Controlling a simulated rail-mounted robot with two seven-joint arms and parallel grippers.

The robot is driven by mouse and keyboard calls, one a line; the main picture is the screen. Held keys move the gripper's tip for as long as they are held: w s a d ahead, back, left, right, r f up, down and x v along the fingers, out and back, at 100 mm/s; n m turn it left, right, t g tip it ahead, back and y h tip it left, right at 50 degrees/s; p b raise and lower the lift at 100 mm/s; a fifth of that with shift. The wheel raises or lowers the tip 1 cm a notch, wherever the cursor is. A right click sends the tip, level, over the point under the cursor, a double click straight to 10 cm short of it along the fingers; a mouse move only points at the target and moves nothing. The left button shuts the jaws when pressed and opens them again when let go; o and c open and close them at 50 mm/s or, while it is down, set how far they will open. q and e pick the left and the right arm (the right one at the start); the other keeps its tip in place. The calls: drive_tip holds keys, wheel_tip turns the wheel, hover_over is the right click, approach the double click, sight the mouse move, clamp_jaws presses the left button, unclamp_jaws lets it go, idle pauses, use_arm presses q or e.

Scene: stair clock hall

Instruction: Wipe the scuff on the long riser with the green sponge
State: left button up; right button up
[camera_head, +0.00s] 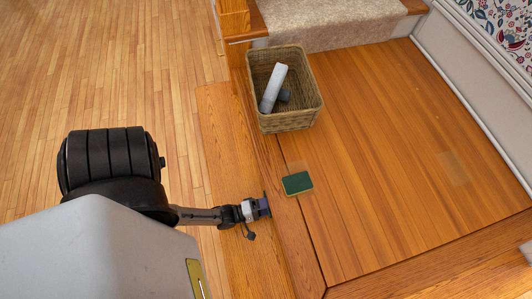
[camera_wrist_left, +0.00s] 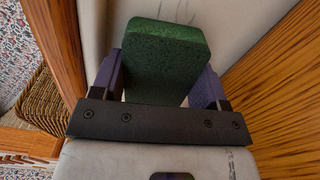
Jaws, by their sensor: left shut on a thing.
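My left gripper (camera_head: 264,207) is at the landing's long front edge in the head view. In the left wrist view its purple fingers (camera_wrist_left: 160,82) are shut on a green sponge (camera_wrist_left: 165,60), a block with rounded corners. A pale panel (camera_wrist_left: 245,25) lies behind the sponge; whether they touch I cannot tell. In the head view the held sponge is mostly hidden at the fingertips. A separate dark green pad with a yellowish edge (camera_head: 297,183) lies flat on the landing, right of the gripper. I cannot make out the scuff for certain. My right gripper is not in view.
A wicker basket (camera_head: 290,121) holding a white cylinder (camera_head: 272,88) and a dark item stands on the wooden landing (camera_head: 390,130). It also shows in the left wrist view (camera_wrist_left: 40,105). Carpeted steps (camera_head: 330,24) rise behind. The landing's middle is clear; open floor (camera_head: 100,60) lies left.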

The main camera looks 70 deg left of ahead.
use_arm(q)
drive_tip(key=shift+s+d, duration=0.15)
drive_tip(key=shift+d, duration=1.45)
drive_tip(key=shift+s+d, duration=0.15)
drive_tip(key=shift+d, duration=1.5)
drive_tip(key=shift+s+d, duration=0.15)
drive_tip(key=shift+d, duration=1.45)
drive_tip(key=shift+w+a, duration=0.25)
drive_tip(key=shift+a, duration=1.85)
drive_tip(key=shift+w+a, duration=0.2)
drive_tip(key=shift+a, duration=1.85)
drive_tip(key=shift+a, duration=0.1)
drive_tip(key=shift+w+a, duration=0.2)
drive_tip(key=shift+a, duration=1.5)
drive_tip(key=shift+s, duration=0.15)
drive_tip(key=shift+s+a+p, duration=0.15)
drive_tip(key=shift+s, duration=1.3)
drive_tip(key=shift+s+a+p, duration=0.1)
drive_tip(key=shift+s+p, duration=0.05)
drive_tip(key=shift+s, duration=1.25)
